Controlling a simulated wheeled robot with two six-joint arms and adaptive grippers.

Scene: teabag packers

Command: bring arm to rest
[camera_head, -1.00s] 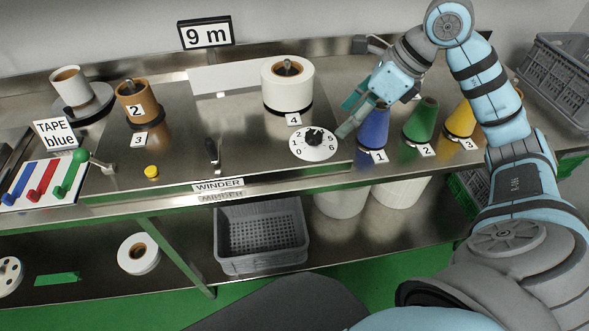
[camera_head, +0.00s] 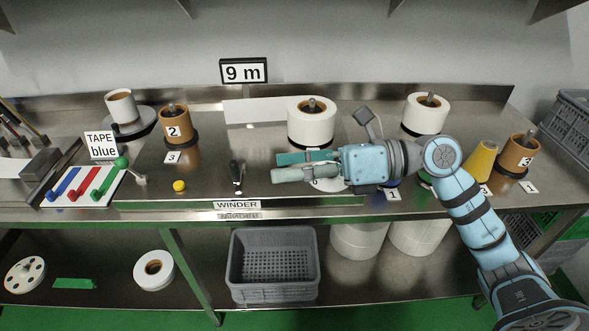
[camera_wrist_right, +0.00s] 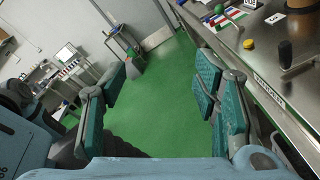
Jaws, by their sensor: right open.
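My right gripper (camera_head: 278,167) is at the front of the steel bench (camera_head: 205,187), its fingers pointing left. It is open and empty. The right wrist view shows its two teal-padded fingers (camera_wrist_right: 162,78) spread apart, with only green floor between them. In the head view the gripper covers most of the numbered white dial, and my arm hides most of the blue and green cones. The yellow cone (camera_head: 481,161) stands to the right of my arm. My left gripper is not in view.
A white roll (camera_head: 311,128) stands behind the gripper. A black lever (camera_head: 237,174), a yellow button (camera_head: 179,185) and a coloured lever panel (camera_head: 82,187) lie to its left. A grey crate (camera_head: 272,262) sits on the lower shelf. Open floor (camera_wrist_right: 160,115) lies in front of the bench.

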